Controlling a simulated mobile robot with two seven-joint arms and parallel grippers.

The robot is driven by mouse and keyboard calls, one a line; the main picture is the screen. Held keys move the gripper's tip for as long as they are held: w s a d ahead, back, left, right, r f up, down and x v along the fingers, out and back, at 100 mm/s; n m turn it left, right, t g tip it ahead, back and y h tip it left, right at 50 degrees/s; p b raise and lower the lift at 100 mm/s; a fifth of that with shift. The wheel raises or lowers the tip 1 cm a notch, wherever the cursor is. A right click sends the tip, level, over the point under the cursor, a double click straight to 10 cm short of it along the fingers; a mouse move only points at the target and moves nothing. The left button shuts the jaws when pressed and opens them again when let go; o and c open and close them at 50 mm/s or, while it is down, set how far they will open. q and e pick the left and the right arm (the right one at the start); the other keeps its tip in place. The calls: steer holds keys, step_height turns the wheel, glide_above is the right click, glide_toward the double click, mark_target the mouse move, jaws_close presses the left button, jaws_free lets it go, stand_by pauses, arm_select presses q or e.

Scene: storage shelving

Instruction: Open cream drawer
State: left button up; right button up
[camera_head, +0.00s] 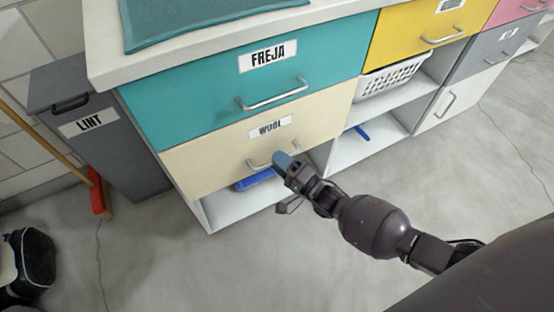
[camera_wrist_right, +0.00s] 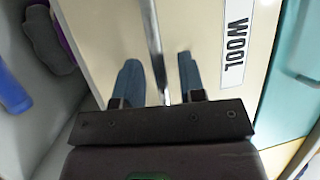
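The cream drawer (camera_head: 208,160), labelled WOOL, is shut below a teal drawer. Its metal handle (camera_head: 257,165) is partly behind my right gripper in the head view. My right gripper (camera_head: 281,160) is at the right part of this handle. In the right wrist view, its two blue fingers (camera_wrist_right: 159,78) are open and apart. The handle bar (camera_wrist_right: 153,35) runs between them, with a gap on both sides. The WOOL label (camera_wrist_right: 236,42) is to the right of the fingers there. My left gripper is in neither view.
The teal FREJA drawer (camera_head: 190,100) with its own handle is directly above. An open shelf (camera_head: 225,208) with a blue item is below. A grey LINT bin (camera_head: 120,155) and a red broom (camera_head: 98,195) stand left. The floor in front is clear.

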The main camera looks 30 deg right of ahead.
steer(key=shift+w+a+r, duration=0.1)
steer(key=shift+w+a, duration=0.05)
steer(key=shift+w, duration=0.2)
jaws_close()
steer(key=shift+s, duration=0.1)
